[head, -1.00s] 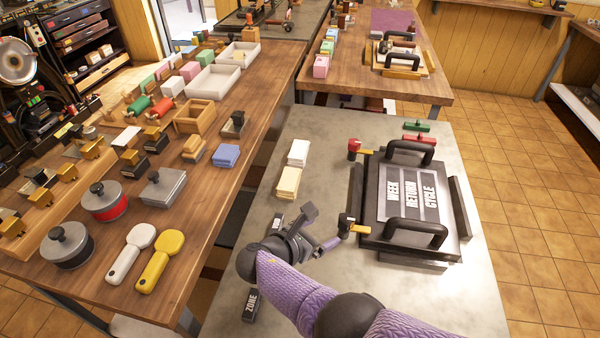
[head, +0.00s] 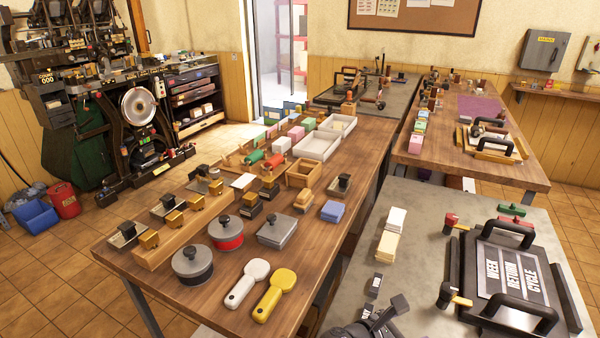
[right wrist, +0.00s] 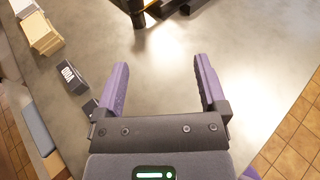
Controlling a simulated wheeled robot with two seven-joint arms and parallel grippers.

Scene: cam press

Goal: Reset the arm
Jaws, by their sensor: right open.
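My right gripper (right wrist: 160,70) is open in the right wrist view, with its two purple fingers apart and nothing between them, above the grey tabletop (right wrist: 255,50). The plate has two black handles. A red-and-yellow clamp (head: 455,222) and a black-and-yellow clamp (head: 452,296) stand along its left side. My left gripper is not in view.
A stack of cream blocks (head: 390,235) and small dark lettered blocks (head: 375,285) lie left of the plate. The wooden table (head: 120,245) holds pots, paddles, trays and stamps. A press machine (head: 138,107) stands behind at left. Grey tabletop around my gripper is mostly clear.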

